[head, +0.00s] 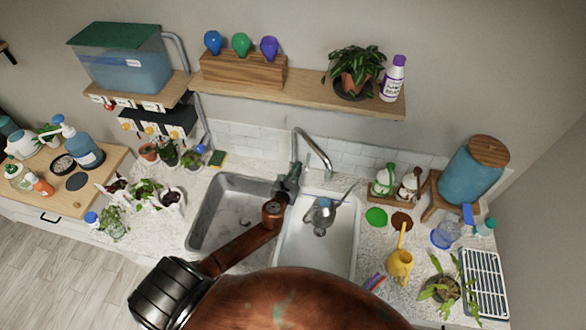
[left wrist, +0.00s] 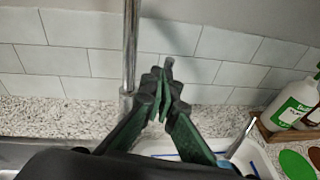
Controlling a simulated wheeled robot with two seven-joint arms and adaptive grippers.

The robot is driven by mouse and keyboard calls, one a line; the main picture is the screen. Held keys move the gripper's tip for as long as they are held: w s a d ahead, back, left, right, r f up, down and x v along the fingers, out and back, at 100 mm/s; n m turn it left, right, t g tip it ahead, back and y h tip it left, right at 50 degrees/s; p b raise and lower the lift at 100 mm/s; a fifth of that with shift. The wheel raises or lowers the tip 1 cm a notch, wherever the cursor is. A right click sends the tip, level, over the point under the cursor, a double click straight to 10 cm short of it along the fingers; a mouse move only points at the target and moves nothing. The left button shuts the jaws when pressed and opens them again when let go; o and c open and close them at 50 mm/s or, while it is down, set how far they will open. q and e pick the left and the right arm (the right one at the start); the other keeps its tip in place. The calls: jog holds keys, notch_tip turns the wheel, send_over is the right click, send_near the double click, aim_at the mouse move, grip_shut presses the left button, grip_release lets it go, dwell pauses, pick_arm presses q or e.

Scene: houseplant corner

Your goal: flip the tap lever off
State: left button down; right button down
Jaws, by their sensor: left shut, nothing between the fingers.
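The chrome tap (head: 318,150) rises behind the double sink, with its arched spout curving to the right. Its upright column also shows in the left wrist view (left wrist: 131,45). My left gripper (head: 294,168) is over the back of the sink, close to the tap's foot. In the left wrist view its green fingers (left wrist: 163,88) are together and empty, just right of the column. My right gripper is out of view.
A metal watering can (head: 320,213) stands in the right basin (head: 338,255). The left basin (head: 215,225) looks empty. Bottles (head: 385,180), a yellow watering can (head: 399,262) and a drying rack (head: 484,283) crowd the right counter. A shelf (head: 300,92) hangs above.

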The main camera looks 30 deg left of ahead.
pick_arm(q)
jog(key=s+d+r, duration=0.1)
jog(key=s+r, duration=0.3)
jog(key=shift+d+r+p, duration=0.15)
jog(key=shift+r+p, duration=0.15)
jog(key=shift+r, duration=0.05)
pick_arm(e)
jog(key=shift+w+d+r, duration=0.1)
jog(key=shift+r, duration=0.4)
pick_arm(q)
jog(key=shift+s, duration=0.15)
